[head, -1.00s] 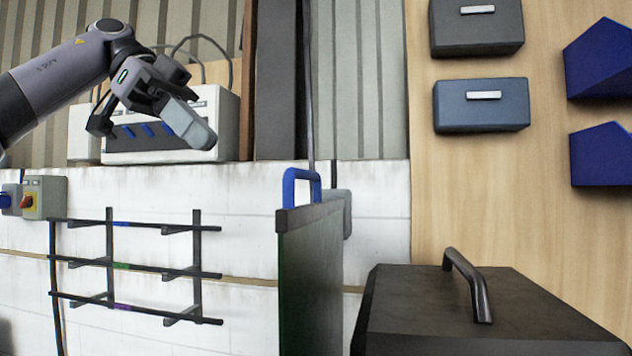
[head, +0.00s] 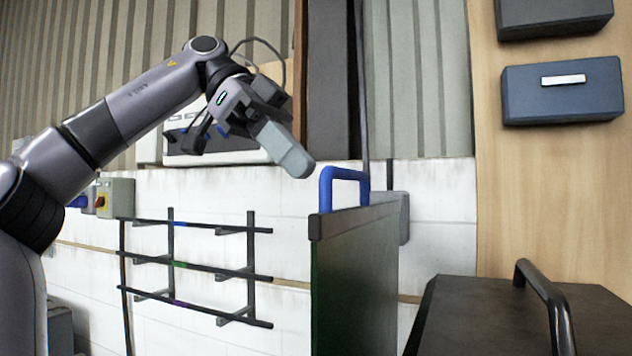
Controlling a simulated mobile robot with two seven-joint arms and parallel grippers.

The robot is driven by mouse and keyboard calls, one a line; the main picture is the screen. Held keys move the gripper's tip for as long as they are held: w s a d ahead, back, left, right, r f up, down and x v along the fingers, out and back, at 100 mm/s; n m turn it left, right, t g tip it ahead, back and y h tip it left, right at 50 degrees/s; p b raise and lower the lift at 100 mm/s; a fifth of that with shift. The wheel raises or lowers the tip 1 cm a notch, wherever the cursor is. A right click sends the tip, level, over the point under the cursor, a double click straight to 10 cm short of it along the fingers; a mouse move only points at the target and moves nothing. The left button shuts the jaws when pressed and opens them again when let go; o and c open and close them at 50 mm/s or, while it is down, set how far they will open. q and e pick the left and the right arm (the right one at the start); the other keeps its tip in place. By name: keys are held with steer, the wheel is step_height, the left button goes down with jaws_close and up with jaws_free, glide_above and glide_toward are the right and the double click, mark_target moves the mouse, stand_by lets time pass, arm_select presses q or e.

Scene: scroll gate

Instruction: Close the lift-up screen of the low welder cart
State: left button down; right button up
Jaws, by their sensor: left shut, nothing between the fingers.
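The lift-up screen (head: 355,280) is a dark green panel with a dark top rail, standing upright and seen nearly edge-on at the lower middle of the head view. A blue handle (head: 343,174) rises from its top edge. My left gripper (head: 286,152) is shut and empty, slightly higher and to the left of the blue handle. A gap shows between its light grey fingertip and the handle. The lower part of the screen and the cart body under it are out of frame. My right gripper is not in view.
A dark box (head: 480,315) with a black arched handle stands right of the screen. Behind are a white wall with a black rack (head: 200,265), a switch box (head: 116,198) and a pale machine (head: 215,157). A blue-grey drawer box (head: 562,92) hangs on the wood panel.

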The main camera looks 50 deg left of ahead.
mark_target(340, 210)
arm_select(q)
steer(key=shift+x, duration=2.2)
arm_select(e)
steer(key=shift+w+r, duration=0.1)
arm_select(q)
steer(key=shift+f, duration=0.1)
